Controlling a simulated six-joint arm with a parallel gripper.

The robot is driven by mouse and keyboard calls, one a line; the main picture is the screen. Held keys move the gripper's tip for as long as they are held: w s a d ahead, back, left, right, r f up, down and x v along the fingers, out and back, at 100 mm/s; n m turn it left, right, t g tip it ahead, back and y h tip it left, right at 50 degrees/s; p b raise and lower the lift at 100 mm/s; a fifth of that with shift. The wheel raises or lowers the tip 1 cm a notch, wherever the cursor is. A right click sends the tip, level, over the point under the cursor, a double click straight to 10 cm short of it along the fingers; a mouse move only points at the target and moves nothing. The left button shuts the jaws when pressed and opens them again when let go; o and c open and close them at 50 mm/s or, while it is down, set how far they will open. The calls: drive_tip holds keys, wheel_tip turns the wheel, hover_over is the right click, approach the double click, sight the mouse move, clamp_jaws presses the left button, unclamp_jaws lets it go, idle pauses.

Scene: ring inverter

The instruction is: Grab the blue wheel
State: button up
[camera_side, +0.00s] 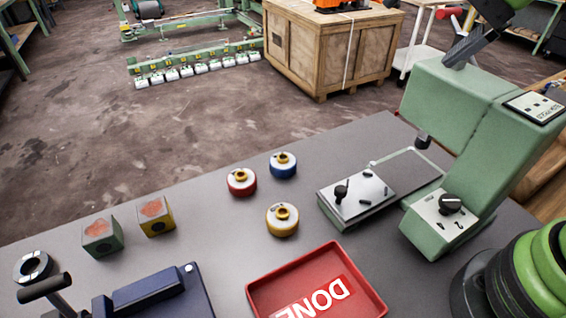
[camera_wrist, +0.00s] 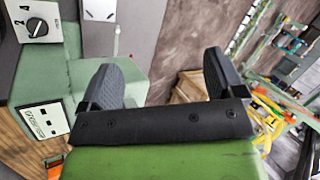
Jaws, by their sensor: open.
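The blue wheel (camera_side: 283,165) stands on the grey table near its far edge in the side view. It has a white top face with a brass-coloured hub. The red wheel (camera_side: 241,182) is just to its left and the yellow wheel (camera_side: 282,219) is nearer the camera. My gripper (camera_side: 466,46) is at the upper right of the side view, high above the green machine and well away from the wheels. In the wrist view my gripper (camera_wrist: 168,80) has its two black fingers wide apart with nothing between them. No wheel shows in the wrist view.
The green machine (camera_side: 468,118) rises at the table's right, with a metal plate fixture (camera_side: 358,192) beside it. A red DONE tray (camera_side: 372,300) lies in front. Green (camera_side: 103,237) and yellow (camera_side: 156,216) blocks and a blue device (camera_side: 150,298) are at left.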

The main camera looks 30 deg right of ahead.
drive_tip(key=w+a+f+m+g, duration=0.1)
drive_tip(key=w+a+f+m, duration=0.1)
drive_tip(key=w+f+m, duration=0.3)
drive_tip(key=m+g, duration=0.2)
drive_tip(key=m, duration=0.8)
hover_over(284, 157)
drive_tip(key=d, duration=0.2)
drive_tip(key=f, duration=1.9)
drive_tip(key=shift+s+a+f, duration=0.1)
drive_tip(key=shift+s+f, duration=0.05)
drive_tip(key=shift+s, duration=0.2)
drive_tip(key=shift+s+x, duration=0.2)
drive_tip(key=shift+x, duration=1.4)
drive_tip(key=shift+s+x, duration=0.15)
drive_tip(key=shift+x, duration=1.45)
drive_tip(key=shift+a, duration=0.15)
drive_tip(key=c, duration=1.3)
